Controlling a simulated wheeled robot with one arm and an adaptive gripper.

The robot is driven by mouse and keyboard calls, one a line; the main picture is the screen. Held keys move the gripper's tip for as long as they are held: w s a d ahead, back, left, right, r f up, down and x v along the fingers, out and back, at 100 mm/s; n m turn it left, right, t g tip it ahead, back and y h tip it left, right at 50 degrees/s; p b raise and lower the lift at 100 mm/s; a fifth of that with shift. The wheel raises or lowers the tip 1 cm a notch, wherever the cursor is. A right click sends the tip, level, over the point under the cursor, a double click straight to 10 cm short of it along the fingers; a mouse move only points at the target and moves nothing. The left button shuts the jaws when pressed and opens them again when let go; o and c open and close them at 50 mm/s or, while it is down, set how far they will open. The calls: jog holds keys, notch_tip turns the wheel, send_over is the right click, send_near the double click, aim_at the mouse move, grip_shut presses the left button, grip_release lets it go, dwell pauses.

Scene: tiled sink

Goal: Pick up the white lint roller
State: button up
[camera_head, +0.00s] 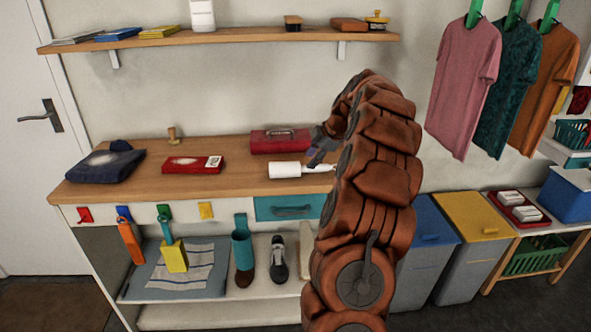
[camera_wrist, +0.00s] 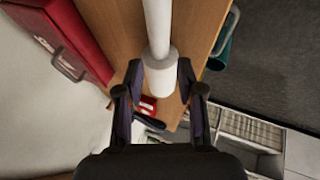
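The white lint roller (camera_head: 285,170) lies on the wooden counter near its front edge, its thick roller to the left and its thinner handle to the right, partly behind my arm. In the wrist view the lint roller (camera_wrist: 160,72) appears between my two dark fingers, its handle running up to the top edge. My gripper (camera_head: 317,155) is over the roller in the head view. In the wrist view my gripper (camera_wrist: 159,72) is open, with a finger on each side of the roller and small gaps visible. I cannot tell the exact height between them.
A red toolbox (camera_head: 280,140) stands behind the roller, close to my gripper. A teal drawer (camera_head: 290,207) is below the counter's front edge. A shelf (camera_head: 230,38) hangs above.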

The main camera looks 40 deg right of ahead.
aim_at(306, 169)
jog(key=x, duration=0.1)
jog(key=p+x, duration=0.1)
jog(key=x, duration=0.3)
jog(key=shift+s+d+f, duration=0.15)
jog(key=shift+s+d, duration=0.05)
jog(key=shift+d, duration=0.15)
grip_shut()
